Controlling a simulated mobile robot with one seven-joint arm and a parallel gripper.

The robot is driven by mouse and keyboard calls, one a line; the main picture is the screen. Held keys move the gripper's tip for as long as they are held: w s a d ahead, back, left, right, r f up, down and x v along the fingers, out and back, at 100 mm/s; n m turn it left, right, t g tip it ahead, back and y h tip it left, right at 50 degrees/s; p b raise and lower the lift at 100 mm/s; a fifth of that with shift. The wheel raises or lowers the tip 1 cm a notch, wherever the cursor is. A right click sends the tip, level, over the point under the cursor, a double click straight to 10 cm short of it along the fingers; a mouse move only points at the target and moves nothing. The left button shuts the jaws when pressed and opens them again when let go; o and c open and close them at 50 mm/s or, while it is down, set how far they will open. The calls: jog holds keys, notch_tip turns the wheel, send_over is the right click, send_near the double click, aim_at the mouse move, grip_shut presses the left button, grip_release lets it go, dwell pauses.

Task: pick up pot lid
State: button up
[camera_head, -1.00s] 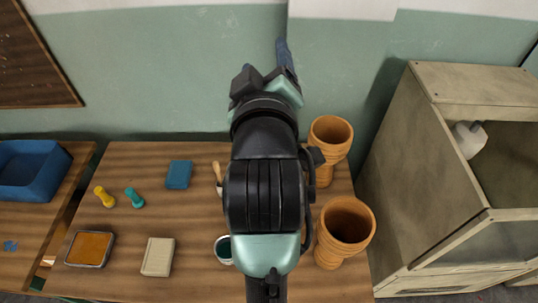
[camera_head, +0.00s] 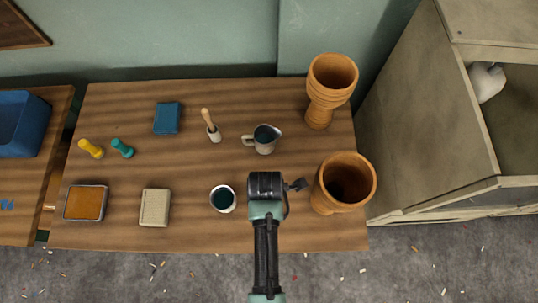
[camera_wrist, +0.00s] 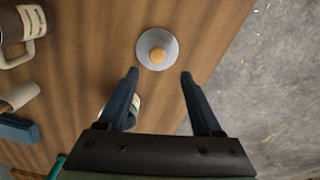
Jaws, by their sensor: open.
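The pot lid (camera_wrist: 157,50) is a round grey disc with an orange knob. It lies on the wooden table in the wrist view, just beyond my fingertips. My gripper (camera_wrist: 158,75) is open, with its two dark blue fingers spread on either side below the lid and nothing between them. In the head view my arm end is over the front of the table, left of the front drum.
A white cup (camera_head: 222,199) stands just left of my arm end. A pitcher (camera_head: 265,138) is behind it. Two orange goblet drums (camera_head: 344,183) (camera_head: 332,85) stand on the right. The table's front edge is close, with littered floor beyond.

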jog(key=shift+w+d+f+b, duration=0.15)
jog(key=shift+w+f+b, duration=0.05)
jog(key=shift+f, duration=1.45)
jog(key=shift+w+d+f+b, duration=0.1)
jog(key=shift+w+f+b, duration=0.05)
jog(key=shift+f, duration=1.5)
grip_shut()
